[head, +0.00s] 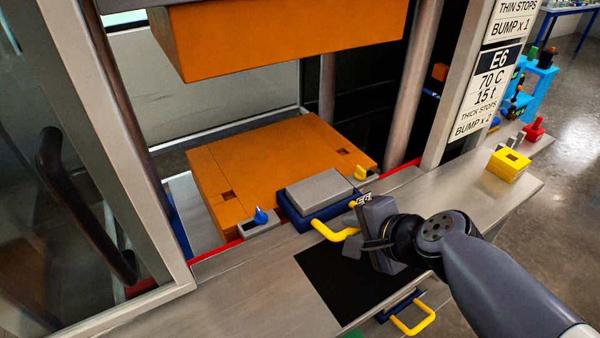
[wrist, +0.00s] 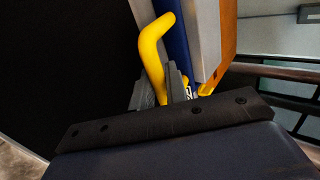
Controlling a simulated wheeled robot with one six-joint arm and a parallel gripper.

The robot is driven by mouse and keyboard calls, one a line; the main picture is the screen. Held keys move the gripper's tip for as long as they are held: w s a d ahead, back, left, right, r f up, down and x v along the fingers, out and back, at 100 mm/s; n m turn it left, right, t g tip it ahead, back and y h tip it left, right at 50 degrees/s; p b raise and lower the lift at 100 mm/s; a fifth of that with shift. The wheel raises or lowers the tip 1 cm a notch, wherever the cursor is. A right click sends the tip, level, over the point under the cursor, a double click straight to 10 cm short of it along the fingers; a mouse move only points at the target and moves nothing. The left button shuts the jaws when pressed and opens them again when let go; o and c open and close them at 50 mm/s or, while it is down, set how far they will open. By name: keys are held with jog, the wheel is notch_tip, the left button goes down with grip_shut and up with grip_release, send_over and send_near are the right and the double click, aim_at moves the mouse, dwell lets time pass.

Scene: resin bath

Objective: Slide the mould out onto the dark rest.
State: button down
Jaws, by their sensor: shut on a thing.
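The mould (head: 318,187) is a grey block on a blue base (head: 308,222) with a yellow handle (head: 328,232) at its front. It lies at the front edge of the lower orange platen (head: 255,165), across the red line. My gripper (head: 358,228) is shut on the right part of the handle, which also shows between the fingers in the wrist view (wrist: 152,55). The dark rest (head: 340,280) is a black patch on the bench in front of the mould. The handle reaches over its far edge, and my gripper hides its right part.
The upper orange platen (head: 285,40) hangs above with an open gap. A blue knob (head: 261,216) and a yellow piece (head: 361,172) flank the mould. A press column (head: 412,85) stands at right. A yellow block (head: 508,164) sits further right. A drawer with yellow handle (head: 413,315) is below.

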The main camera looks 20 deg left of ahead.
jog(key=shift+s+d+f, duration=0.15)
jog(key=shift+s+d, duration=1.75)
jog(key=shift+d, duration=0.25)
